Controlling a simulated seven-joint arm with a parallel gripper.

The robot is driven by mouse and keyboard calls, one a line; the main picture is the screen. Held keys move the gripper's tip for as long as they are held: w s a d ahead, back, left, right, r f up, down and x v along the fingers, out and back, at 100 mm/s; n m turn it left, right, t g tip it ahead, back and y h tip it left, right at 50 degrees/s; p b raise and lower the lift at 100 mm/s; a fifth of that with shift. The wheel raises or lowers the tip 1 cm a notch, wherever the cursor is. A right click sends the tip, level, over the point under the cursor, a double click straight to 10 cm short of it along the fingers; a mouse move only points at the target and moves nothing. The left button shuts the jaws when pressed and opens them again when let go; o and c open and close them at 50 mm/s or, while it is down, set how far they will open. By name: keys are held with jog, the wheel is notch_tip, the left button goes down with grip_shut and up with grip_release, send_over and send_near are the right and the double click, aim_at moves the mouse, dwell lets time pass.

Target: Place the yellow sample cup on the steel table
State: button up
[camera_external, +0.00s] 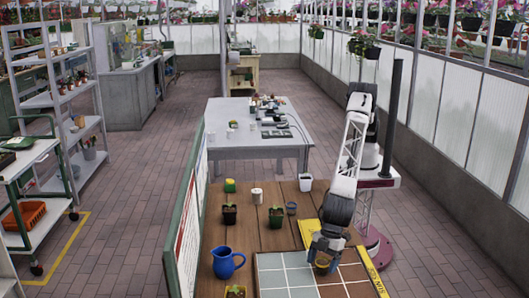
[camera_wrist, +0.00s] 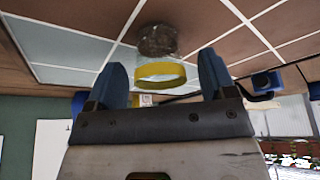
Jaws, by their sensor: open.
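The yellow sample cup (camera_external: 322,261) stands on the tiled panel under my gripper in the external view, mostly hidden by it. In the wrist view the cup (camera_wrist: 160,72) shows a yellow ring, a clear wall and a dark brown patch. My gripper (camera_wrist: 163,60) is open, with one blue finger on each side of the cup's yellow ring. I cannot tell whether the fingers touch it. The steel table (camera_external: 235,152) is the grey table behind the wooden bench in the external view, away from my gripper.
Several small items and dark trays (camera_external: 277,133) stand on the steel table. Its left front part looks clear. A green-framed board (camera_external: 187,215) stands along the bench's left side.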

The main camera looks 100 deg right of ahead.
aim_at(319, 266)
jog(key=shift+c, duration=0.4)
jog(key=c, duration=1)
jog(key=shift+r, duration=1.85)
jog(key=shift+s+d+f, duration=0.1)
jog(key=shift+s+d, duration=0.05)
jog(key=shift+d, duration=0.1)
jog(key=shift+s+d+r, duration=0.25)
jog(key=shift+s+d, duration=0.9)
jog(key=shift+d, duration=1.15)
jog(key=shift+s+d+r, duration=0.2)
jog(key=shift+s+d, duration=0.9)
jog(key=shift+d, duration=1.2)
jog(key=shift+s+d+r, duration=0.25)
jog(key=shift+s+d, duration=0.9)
jog(key=shift+d, duration=1.15)
